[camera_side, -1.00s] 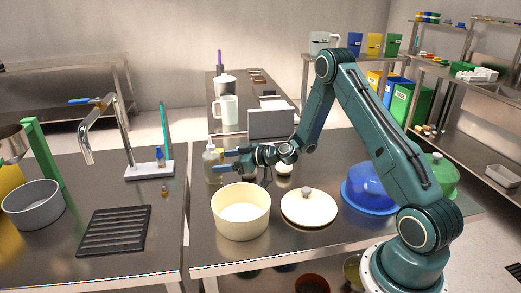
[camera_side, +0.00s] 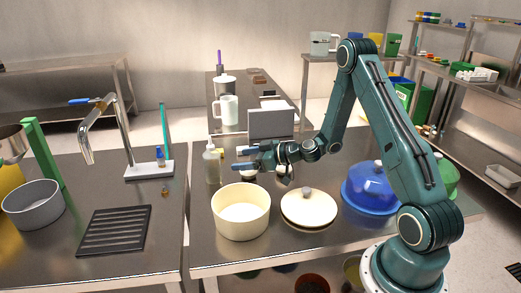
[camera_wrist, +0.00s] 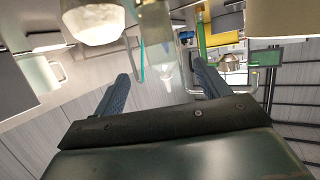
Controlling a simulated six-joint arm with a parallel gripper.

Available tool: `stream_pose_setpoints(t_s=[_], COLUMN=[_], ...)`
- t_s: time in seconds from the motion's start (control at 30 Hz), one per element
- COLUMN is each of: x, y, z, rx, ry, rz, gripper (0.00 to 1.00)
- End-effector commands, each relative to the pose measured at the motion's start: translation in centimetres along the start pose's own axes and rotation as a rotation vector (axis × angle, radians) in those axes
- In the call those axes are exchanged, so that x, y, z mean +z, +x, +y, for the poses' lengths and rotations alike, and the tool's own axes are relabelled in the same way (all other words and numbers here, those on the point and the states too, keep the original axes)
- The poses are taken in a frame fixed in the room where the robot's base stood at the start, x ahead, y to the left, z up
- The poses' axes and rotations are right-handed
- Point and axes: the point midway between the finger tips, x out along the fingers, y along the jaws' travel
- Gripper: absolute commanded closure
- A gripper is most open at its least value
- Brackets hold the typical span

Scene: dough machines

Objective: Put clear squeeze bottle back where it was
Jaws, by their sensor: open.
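The clear squeeze bottle (camera_side: 212,164) stands upright on the steel table, behind the cream pot, in the side view. My gripper (camera_side: 239,160) is open and empty, just to the right of the bottle and apart from it. In the wrist view the bottle (camera_wrist: 168,50) shows upside down beyond and between the two spread fingers of my gripper (camera_wrist: 160,85).
The cream pot (camera_side: 241,222) stands in front of the bottle, with a round cream lid (camera_side: 308,209) to its right. A grey box-like panel (camera_side: 270,124) stands behind my gripper. A blue dome (camera_side: 370,186) sits farther right. Table left of the bottle is clear.

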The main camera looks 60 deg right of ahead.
Motion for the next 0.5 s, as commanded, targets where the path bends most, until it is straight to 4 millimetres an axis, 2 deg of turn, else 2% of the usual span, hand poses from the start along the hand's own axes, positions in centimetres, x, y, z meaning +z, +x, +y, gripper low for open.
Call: stream_pose_setpoints(t_s=[0.27,0.5], x=[-0.3,-2.4], y=[0.0,-0.1], z=[-0.3,-2.9], rx=[-0.008,-0.081], ry=[-0.005,-0.039], rz=[-0.004,-0.050], gripper=[0.25,0.25])
